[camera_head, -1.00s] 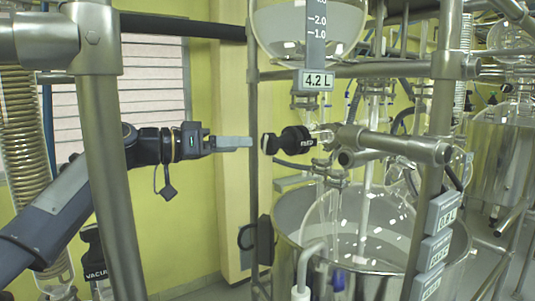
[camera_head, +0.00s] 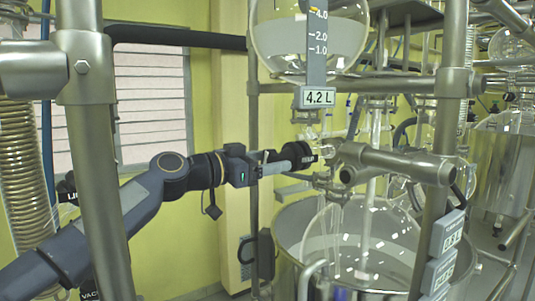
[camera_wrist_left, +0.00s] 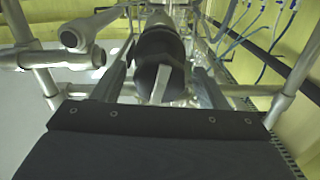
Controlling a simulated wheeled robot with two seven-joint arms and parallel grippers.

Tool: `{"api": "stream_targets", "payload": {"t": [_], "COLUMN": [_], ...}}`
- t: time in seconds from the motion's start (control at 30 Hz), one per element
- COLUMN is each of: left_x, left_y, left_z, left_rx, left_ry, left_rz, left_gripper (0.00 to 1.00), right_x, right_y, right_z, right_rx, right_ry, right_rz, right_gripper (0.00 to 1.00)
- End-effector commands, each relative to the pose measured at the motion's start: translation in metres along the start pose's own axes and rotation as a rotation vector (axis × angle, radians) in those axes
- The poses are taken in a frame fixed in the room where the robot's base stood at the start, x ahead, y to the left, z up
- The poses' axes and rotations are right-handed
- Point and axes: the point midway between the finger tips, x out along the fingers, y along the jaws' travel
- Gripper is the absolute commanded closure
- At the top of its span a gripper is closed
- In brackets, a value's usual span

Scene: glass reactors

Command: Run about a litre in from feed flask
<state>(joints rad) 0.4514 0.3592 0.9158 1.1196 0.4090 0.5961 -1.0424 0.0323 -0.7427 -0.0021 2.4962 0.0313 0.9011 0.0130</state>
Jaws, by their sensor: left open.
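The feed flask (camera_head: 275,38) is a clear round glass vessel at the top, with a scale strip and a display (camera_head: 319,97) reading 4.2 L. The glass reactor (camera_head: 345,240) sits lower, inside a metal bath (camera_head: 290,264). My right gripper is out of view.
Steel frame posts (camera_head: 95,160) and horizontal bars with clamps (camera_head: 395,163) surround the glassware close to my arm. Several small displays (camera_head: 447,232) hang at the lower right, hard to read. Another metal vessel (camera_head: 495,165) stands at the far right.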

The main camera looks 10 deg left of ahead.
Motion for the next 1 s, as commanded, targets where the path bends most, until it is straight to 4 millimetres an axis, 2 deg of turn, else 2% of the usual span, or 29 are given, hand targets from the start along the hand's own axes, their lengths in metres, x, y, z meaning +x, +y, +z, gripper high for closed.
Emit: {"api": "stream_targets", "payload": {"t": [0.27, 0.6, 1.0], "left_x": [0.0015, 0.0013, 0.0014], "left_y": [0.0000, 0.0000, 0.0005], "left_z": [0.0008, 0.0006, 0.0006], "left_rx": [0.000, -0.001, -0.083], "left_ry": [0.000, 0.000, 0.001], "left_rz": [0.000, 0.000, 0.001], "left_gripper": [0.35, 0.78, 0.78], "right_x": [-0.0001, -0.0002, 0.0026], "right_y": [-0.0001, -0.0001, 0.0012], "right_z": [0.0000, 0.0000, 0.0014], "right_rx": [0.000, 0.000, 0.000], "right_ry": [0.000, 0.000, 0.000], "right_rz": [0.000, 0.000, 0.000], "right_gripper": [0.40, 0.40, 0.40]}}
